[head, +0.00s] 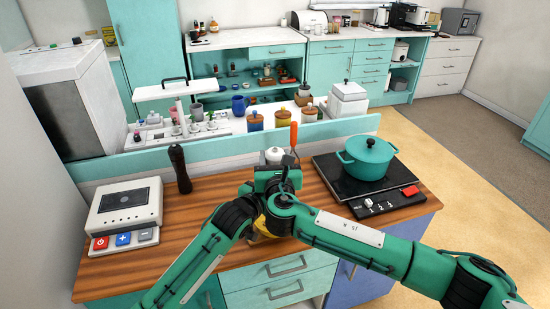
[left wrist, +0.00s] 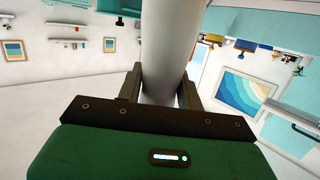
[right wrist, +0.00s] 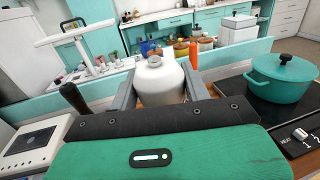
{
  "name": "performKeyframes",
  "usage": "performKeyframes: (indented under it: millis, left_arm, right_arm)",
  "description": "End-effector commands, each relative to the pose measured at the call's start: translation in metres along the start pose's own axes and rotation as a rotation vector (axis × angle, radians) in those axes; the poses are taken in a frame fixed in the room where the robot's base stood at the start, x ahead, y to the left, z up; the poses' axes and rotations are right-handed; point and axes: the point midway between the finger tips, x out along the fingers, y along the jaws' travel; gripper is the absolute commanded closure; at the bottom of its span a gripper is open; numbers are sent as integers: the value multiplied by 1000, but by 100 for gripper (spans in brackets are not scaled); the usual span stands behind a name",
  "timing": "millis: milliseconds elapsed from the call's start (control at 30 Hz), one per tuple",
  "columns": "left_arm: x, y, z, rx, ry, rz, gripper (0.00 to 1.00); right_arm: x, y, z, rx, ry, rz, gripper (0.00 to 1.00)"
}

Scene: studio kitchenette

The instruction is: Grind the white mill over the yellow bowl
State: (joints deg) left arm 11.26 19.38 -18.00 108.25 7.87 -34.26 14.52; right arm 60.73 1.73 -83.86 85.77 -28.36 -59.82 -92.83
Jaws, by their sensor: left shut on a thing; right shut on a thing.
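The white mill (head: 275,154) stands upright over the counter in the head view, mostly hidden behind my arms. My left gripper (left wrist: 161,88) is shut on the mill's white body (left wrist: 170,40). My right gripper (right wrist: 158,88) is shut on the mill's rounded white upper part (right wrist: 159,80), which carries a small grey knob. In the head view my right gripper (head: 277,178) covers most of the mill, and my left gripper is hidden there. The yellow bowl (head: 257,224) shows only as a small patch below my wrists, so its exact place under the mill cannot be told.
A dark mill (head: 180,168) stands on the counter (head: 120,272) at the left, behind a white appliance (head: 126,206). A teal pot (head: 367,160) sits on the black hob (head: 332,172) at the right. An orange handle (head: 293,137) rises just behind the white mill.

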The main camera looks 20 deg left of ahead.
Motion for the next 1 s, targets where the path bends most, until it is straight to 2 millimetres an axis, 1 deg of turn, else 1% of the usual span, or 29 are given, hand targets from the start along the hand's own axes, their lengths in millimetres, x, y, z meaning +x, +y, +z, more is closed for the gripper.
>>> performKeyframes:
  millis: [100, 133, 233, 533, 667, 767, 1000]
  left_arm:
    - [0, 0, -1, 1, 3, 0, 95]
    - [0, 0, -1, 1, 3, 0, 95]
    - [0, 0, -1, 1, 3, 0, 95]
    - [0, 0, -1, 1, 3, 0, 95]
    - [0, 0, -1, 1, 2, 0, 95]
    - [0, 0, -1, 1, 2, 0, 95]
    - [0, 0, -1, 1, 2, 0, 95]
  right_arm:
    - [0, 0, 0, 0, 1, 1, 75]
    - [0, 0, 0, 0, 1, 1, 51]
    - [0, 0, 0, 0, 1, 1, 31]
    - [-1, 0, 0, 0, 0, 2, 31]
    - [-8, 0, -1, 1, 1, 4, 31]
    - [-21, 0, 0, 1, 0, 4, 31]
    - [-68, 0, -1, 2, 3, 4, 31]
